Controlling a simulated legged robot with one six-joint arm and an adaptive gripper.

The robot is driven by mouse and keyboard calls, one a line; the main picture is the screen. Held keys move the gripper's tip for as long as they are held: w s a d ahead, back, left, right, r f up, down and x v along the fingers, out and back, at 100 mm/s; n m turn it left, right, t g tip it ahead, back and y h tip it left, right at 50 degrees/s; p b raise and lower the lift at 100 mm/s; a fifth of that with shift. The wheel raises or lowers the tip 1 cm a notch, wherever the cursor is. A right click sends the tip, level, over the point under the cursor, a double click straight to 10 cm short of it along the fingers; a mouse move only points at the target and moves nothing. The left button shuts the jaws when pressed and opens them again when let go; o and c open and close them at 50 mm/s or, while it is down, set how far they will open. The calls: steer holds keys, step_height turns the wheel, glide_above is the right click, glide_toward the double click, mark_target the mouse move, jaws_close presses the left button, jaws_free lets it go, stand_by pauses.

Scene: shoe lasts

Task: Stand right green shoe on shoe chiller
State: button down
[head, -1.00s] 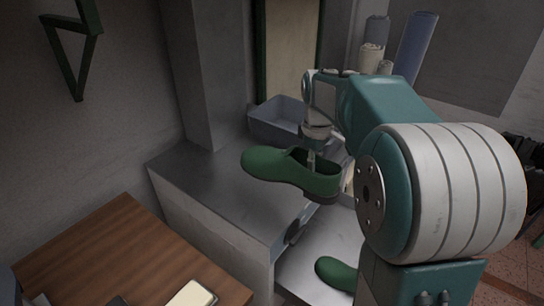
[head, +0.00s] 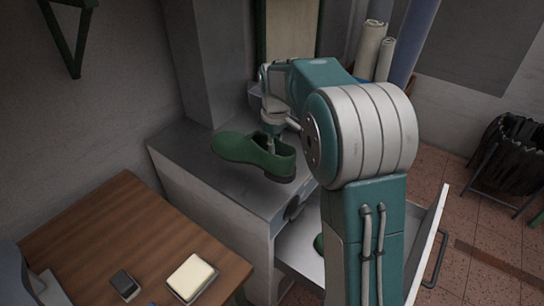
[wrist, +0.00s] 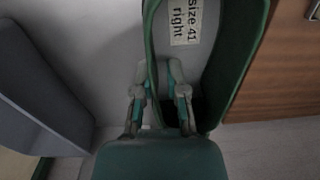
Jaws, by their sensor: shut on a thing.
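The right green shoe (head: 238,149) hangs level, toe to the left, over the grey metal top of the shoe chiller (head: 183,152). It looks slightly above the top, but I cannot tell the gap. My gripper (head: 271,148) points down at the shoe's opening and is shut on its side wall. In the wrist view, my gripper (wrist: 160,85) has one finger inside the shoe and one outside. A label inside the shoe (wrist: 230,85) reads "size 41 right". A second green shoe (head: 319,243) lies in the open drawer, mostly hidden by my arm.
A wooden table (head: 95,235) with a pale block in a dish (head: 192,278) and a small dark box (head: 125,285) stands front left. Fabric rolls (head: 376,48) stand behind. The chiller's left top is clear.

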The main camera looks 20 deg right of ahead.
steer(key=w+f, duration=0.2)
steer(key=f, duration=0.1)
steer(key=shift+w+d+f, duration=0.15)
steer(key=shift+w+f, duration=0.05)
steer(key=shift+w, duration=0.2)
steer(key=shift+w+f, duration=0.15)
steer(key=shift+f, duration=1.45)
steer(key=shift+f, duration=0.1)
steer(key=c, duration=0.7)
jaws_free()
